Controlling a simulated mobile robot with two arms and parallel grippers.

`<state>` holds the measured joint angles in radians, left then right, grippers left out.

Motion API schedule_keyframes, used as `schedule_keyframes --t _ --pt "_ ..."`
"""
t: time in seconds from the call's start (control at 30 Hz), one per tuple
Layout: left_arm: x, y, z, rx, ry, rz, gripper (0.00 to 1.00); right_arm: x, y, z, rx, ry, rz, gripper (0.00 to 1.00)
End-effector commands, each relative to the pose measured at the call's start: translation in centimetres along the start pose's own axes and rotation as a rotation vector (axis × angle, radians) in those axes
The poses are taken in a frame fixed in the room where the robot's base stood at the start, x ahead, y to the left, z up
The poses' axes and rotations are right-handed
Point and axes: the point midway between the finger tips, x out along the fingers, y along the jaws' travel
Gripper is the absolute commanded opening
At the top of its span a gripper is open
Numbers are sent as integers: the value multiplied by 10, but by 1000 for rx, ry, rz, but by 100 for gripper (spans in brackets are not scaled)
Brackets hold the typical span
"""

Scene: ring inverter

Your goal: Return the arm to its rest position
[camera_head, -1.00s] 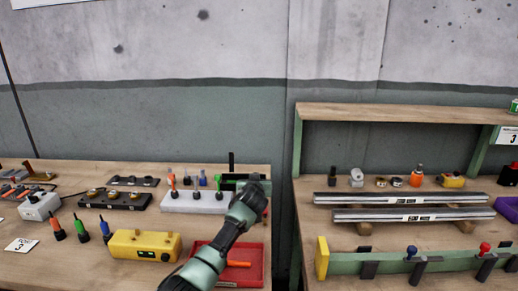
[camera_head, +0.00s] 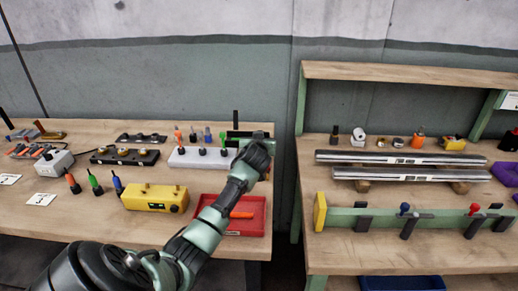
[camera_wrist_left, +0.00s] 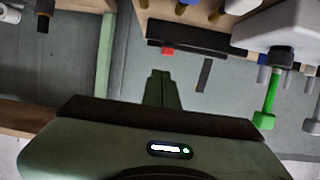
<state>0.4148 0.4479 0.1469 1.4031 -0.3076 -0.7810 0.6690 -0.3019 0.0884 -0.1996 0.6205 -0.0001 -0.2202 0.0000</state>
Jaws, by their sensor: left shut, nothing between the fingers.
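My left arm (camera_head: 205,228) reaches up from the lower left in the head view. Its wrist is over the right end of the left bench, behind the red tray. My left gripper (camera_wrist_left: 161,74) shows in the wrist view with its fingers together and nothing held. The gripper is beside the right end of a white tool rack (camera_head: 187,160). A green-shafted tool (camera_wrist_left: 271,92) of the rack is at the right in the wrist view, apart from the fingers. My right gripper is not in view.
A red tray (camera_head: 258,222) with an orange-handled tool lies below my forearm. A yellow box (camera_head: 155,198) and several upright screwdrivers stand left of it. A gap separates this bench from the right bench (camera_head: 345,246), which has metal rails (camera_head: 390,158) and a shelf.

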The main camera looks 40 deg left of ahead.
Motion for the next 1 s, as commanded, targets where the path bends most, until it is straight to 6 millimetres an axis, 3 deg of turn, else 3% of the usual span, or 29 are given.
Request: schedule_keyframes --t 0.1,0.3,0.63,0.77,1.0 --pt "-20 0 18 -1 3 1 0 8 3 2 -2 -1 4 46" --pt "-41 -1 31 -1 6 -1 0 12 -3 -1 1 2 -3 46" --pt "-48 -2 34 -2 8 -3 0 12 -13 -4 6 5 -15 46" --pt "-51 -2 22 -2 9 -3 0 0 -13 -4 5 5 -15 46" --pt "-64 -1 -18 -2 9 -3 0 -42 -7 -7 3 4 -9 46"
